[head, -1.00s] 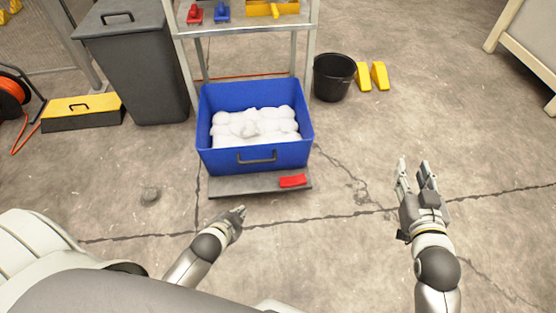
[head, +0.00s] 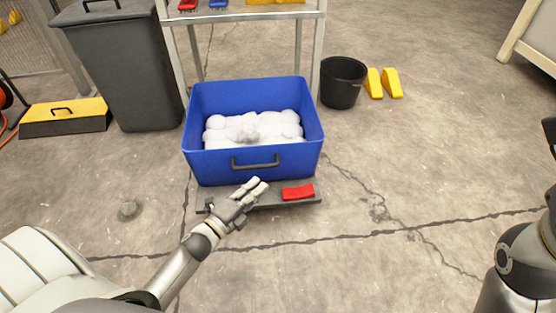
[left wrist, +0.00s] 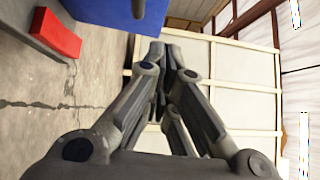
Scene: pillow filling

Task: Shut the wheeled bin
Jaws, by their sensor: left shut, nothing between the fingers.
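A tall dark grey bin (head: 125,75) stands at the upper left in the head view. Its lid (head: 105,14) with a black handle lies over its top and looks down; its far edge is cut off, and no wheels show. A blue bin (head: 255,165) stands open, full of white filling (head: 252,128), on a grey base (head: 270,200) with a red block (head: 298,192). My left gripper (head: 256,187) is shut and empty, in front of the blue bin's handle; contact is unclear. Its fingers (left wrist: 165,55) also show in the left wrist view. My right gripper (head: 550,135) is mostly out of frame.
A metal rack (head: 172,60) stands behind the blue bin. A black bucket (head: 342,82) and two yellow wedges (head: 384,83) are to its right. A yellow-topped box (head: 65,117) sits left of the grey bin.

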